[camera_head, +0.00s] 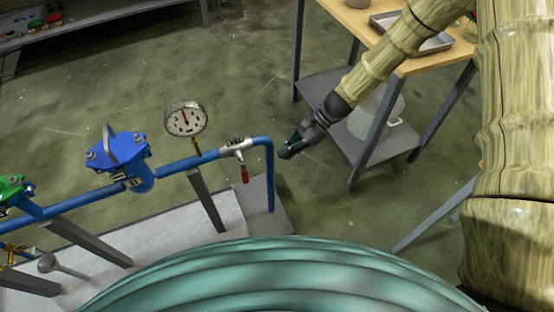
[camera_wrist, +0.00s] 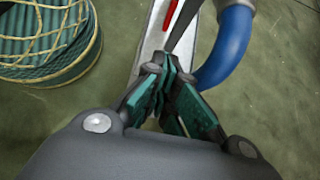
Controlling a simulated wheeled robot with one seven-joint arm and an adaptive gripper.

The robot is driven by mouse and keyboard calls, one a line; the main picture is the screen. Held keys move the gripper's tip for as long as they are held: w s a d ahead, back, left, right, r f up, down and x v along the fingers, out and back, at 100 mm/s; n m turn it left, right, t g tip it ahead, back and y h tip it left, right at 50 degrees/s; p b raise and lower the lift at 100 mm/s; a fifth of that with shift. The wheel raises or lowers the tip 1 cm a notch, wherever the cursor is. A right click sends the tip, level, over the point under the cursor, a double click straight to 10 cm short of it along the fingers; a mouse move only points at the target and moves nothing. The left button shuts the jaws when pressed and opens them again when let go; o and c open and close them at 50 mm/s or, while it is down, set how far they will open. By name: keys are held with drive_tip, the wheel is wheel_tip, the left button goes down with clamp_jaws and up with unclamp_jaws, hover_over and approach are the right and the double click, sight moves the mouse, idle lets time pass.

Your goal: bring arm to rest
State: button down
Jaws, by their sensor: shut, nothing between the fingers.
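My gripper (camera_head: 287,152) is at the end of my arm, which reaches in from the upper right in the head view. It hangs just right of the bend of the blue pipe (camera_head: 270,175), close to it. In the wrist view my gripper (camera_wrist: 170,66) has its green-padded fingers together at the tips, with nothing held. The blue pipe (camera_wrist: 228,45) curves just right of the fingers there. A white valve with a red handle (camera_head: 244,174) sits on the pipe left of the gripper in the head view.
A wooden-topped table (camera_head: 425,62) with a metal tray (camera_head: 432,44) and a lower shelf stands behind my arm. A pressure gauge (camera_head: 185,119) and a blue-capped housing (camera_head: 118,150) rise along the pipe. Open floor (camera_head: 235,75) lies behind the pipe.

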drive_tip(key=shift+v, duration=0.85)
drive_tip(key=s+d+f+n+h+p, duration=0.3)
drive_tip(key=s+d+f, duration=0.1)
drive_tip(key=s, duration=0.5)
drive_tip(key=s+d+f+n+h+p, duration=0.3)
drive_tip(key=s+d+f, duration=0.15)
drive_tip(key=s, duration=0.45)
drive_tip(key=s+d+r+n+t+h+p, duration=0.1)
drive_tip(key=s+d+r+n+p, duration=0.1)
drive_tip(key=s+n, duration=0.2)
drive_tip(key=s+d+r+n+t+h+p, duration=0.2)
drive_tip(key=s+d+n+p, duration=0.1)
drive_tip(key=s, duration=0.7)
drive_tip(key=shift+n, duration=0.4)
